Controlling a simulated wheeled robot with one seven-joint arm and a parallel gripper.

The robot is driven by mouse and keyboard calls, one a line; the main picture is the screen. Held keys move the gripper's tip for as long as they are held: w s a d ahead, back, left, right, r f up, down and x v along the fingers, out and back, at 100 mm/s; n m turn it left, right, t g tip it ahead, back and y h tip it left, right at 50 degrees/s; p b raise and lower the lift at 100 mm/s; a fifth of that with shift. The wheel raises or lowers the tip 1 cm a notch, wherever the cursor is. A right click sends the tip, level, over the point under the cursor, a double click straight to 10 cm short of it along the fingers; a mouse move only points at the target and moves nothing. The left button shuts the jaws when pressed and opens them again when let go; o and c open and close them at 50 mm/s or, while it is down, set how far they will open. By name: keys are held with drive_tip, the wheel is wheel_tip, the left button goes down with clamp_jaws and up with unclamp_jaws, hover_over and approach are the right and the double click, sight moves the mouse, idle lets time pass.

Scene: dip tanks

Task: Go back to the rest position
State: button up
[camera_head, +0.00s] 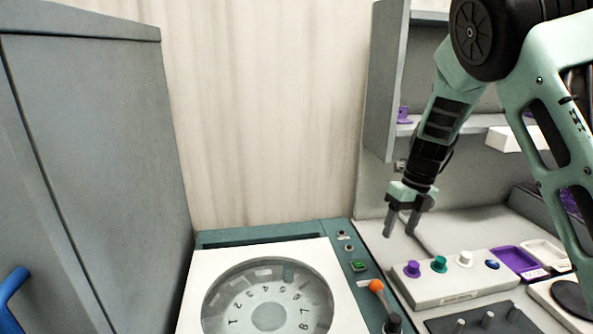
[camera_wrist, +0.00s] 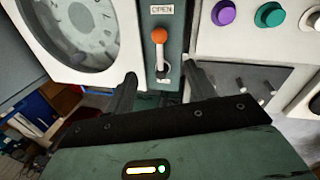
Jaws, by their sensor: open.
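My gripper (camera_head: 402,222) hangs at the right of the head view with its two fingers pointing down, apart and empty. In the wrist view my gripper (camera_wrist: 160,85) has its fingers spread, with nothing between them. It is above and behind the orange-knobbed lever (camera_head: 376,287) in the head view, apart from it. The wrist view shows the lever (camera_wrist: 159,37) beyond and between the fingertips, under a label reading OPEN (camera_wrist: 161,10).
A machine with a round numbered window (camera_head: 268,295) stands at front centre, with a green button (camera_head: 358,265). A panel with coloured knobs (camera_head: 450,283) and a purple tray (camera_head: 518,262) are at right. A grey cabinet (camera_head: 95,150) fills the left. Shelves (camera_head: 388,90) stand behind my arm.

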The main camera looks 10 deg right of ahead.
drive_tip(key=s+a+r+n+g+b, duration=0.1)
drive_tip(key=s+a+r+n+b, duration=0.1)
drive_tip(key=s+a+n, duration=1.35)
drive_tip(key=s+a+n+b, duration=0.1)
drive_tip(key=s+a+n, duration=0.1)
drive_tip(key=s+n, duration=0.5)
drive_tip(key=s+a+n+t+h+b, duration=0.1)
drive_tip(key=s+n, duration=0.7)
drive_tip(key=n, duration=1.1)
drive_tip(key=shift+s+a+f+h, duration=0.2)
drive_tip(key=shift+a+f+h, duration=0.15)
drive_tip(key=shift+a, duration=0.5)
